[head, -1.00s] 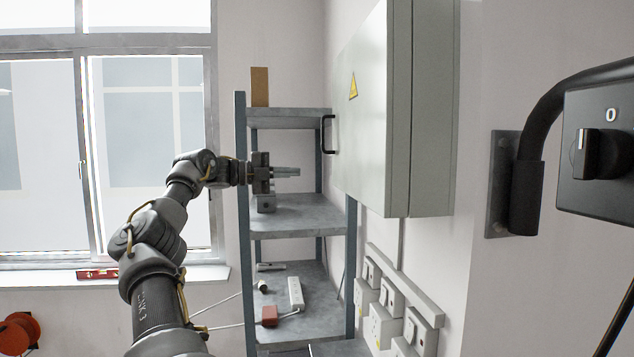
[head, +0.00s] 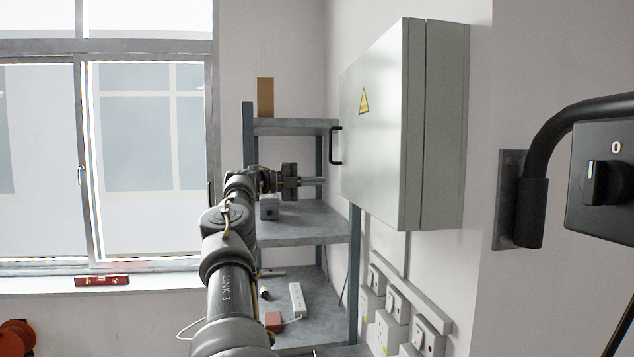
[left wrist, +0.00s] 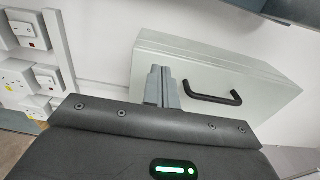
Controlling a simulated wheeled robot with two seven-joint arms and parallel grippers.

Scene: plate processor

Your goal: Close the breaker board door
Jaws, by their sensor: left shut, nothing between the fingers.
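The breaker board is a grey wall cabinet (head: 440,125) with its door (head: 385,130) on the side toward the shelf. The door carries a yellow warning triangle and a black handle (head: 335,145) at its far edge. The door looks flush or nearly flush with the cabinet; a small gap cannot be told. My left gripper (head: 322,181) is shut and empty, just left of the door below the handle. In the left wrist view its fingers (left wrist: 161,88) lie in front of the door (left wrist: 225,110), beside the handle (left wrist: 212,97). Whether they touch the door is unclear. My right gripper is not visible.
A grey shelf unit (head: 300,218) stands behind my left gripper, with a small grey box (head: 269,207) and a power strip (head: 297,299). Wall sockets (head: 397,301) sit below the cabinet. A black rail and a switch box (head: 600,180) are at right.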

